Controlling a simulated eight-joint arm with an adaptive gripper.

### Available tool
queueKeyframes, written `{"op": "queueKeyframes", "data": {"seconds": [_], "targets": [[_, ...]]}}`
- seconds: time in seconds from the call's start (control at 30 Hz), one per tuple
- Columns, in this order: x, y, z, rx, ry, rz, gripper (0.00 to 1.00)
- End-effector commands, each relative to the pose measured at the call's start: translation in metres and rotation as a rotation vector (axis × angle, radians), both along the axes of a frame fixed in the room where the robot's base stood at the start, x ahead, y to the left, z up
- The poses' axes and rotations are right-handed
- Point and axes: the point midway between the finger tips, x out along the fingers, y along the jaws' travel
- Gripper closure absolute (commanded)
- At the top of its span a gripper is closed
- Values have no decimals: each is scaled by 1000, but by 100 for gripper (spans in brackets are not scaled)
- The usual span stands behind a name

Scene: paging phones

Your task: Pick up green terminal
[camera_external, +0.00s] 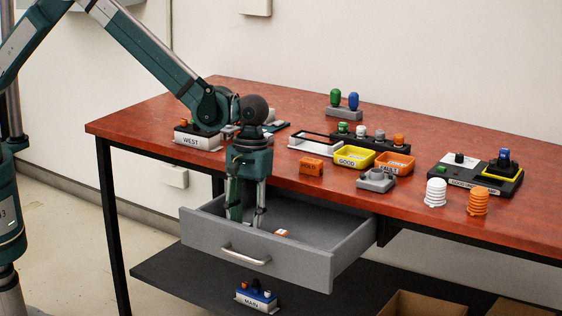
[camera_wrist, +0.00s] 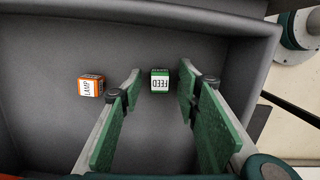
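The green terminal (camera_wrist: 160,80), a small block with a white face marked "FEED", lies on the floor of the open grey drawer (camera_external: 225,232). My gripper (camera_external: 246,222) points down into the drawer. In the wrist view its two green-padded fingers (camera_wrist: 161,84) are apart, with the green terminal showing in the gap between their tips. I cannot tell how far the tips are above the drawer floor. Nothing is held. In the external view the green terminal is hidden behind the fingers and the drawer front.
An orange block marked "LAMP" (camera_wrist: 90,86) lies in the drawer, left of the fingers in the wrist view. The drawer walls surround my gripper. The red tabletop (camera_external: 330,190) above bears a yellow "GOOD" tray (camera_external: 354,158), an orange tray (camera_external: 394,164) and several stands.

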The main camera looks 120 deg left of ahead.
Motion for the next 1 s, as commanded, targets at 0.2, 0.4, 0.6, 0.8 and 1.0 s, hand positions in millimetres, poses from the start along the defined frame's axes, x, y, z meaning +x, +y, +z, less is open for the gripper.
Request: {"op": "queueKeyframes", "data": {"seconds": [0.2,0.4,0.6,0.8,1.0], "targets": [[0,0,0,0,0,0,67],[0,0,0,0,0,0,76],[0,0,0,0,0,0,94],[0,0,0,0,0,0,94],[0,0,6,0,0,0,94]]}}
